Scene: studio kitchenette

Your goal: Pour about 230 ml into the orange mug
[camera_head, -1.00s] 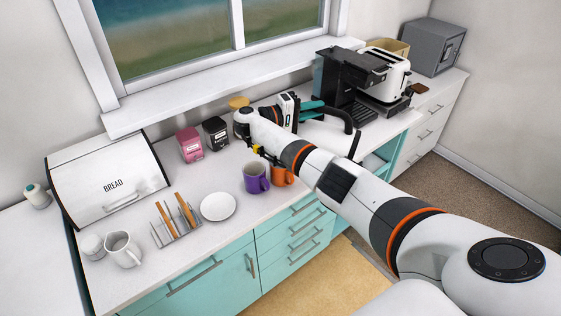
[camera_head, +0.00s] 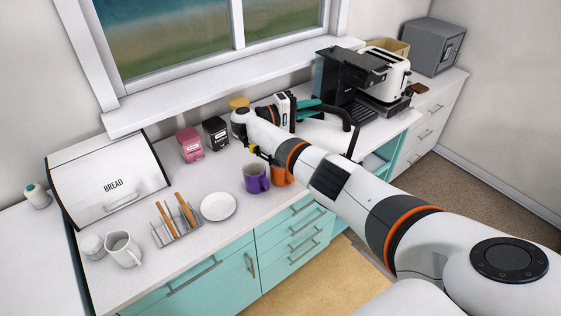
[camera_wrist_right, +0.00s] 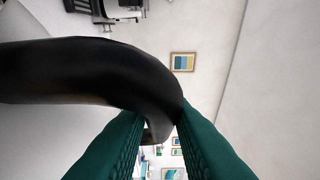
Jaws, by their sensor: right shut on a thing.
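The orange mug (camera_head: 282,176) stands on the counter next to a purple mug (camera_head: 256,178). My right arm passes over it and hides part of it. My right gripper (camera_head: 318,108) has teal fingers and is shut on a black curved handle (camera_head: 343,114) behind the arm, right of and farther back than the mugs. In the right wrist view the fingers (camera_wrist_right: 160,130) close around the black handle (camera_wrist_right: 95,75). My left gripper is out of view.
A black coffee machine (camera_head: 345,82) and white toaster (camera_head: 384,76) stand at the back right. Pink (camera_head: 190,145) and black (camera_head: 216,133) canisters stand by the wall. A white plate (camera_head: 218,206), toast rack (camera_head: 175,224) and bread box (camera_head: 108,180) are to the left.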

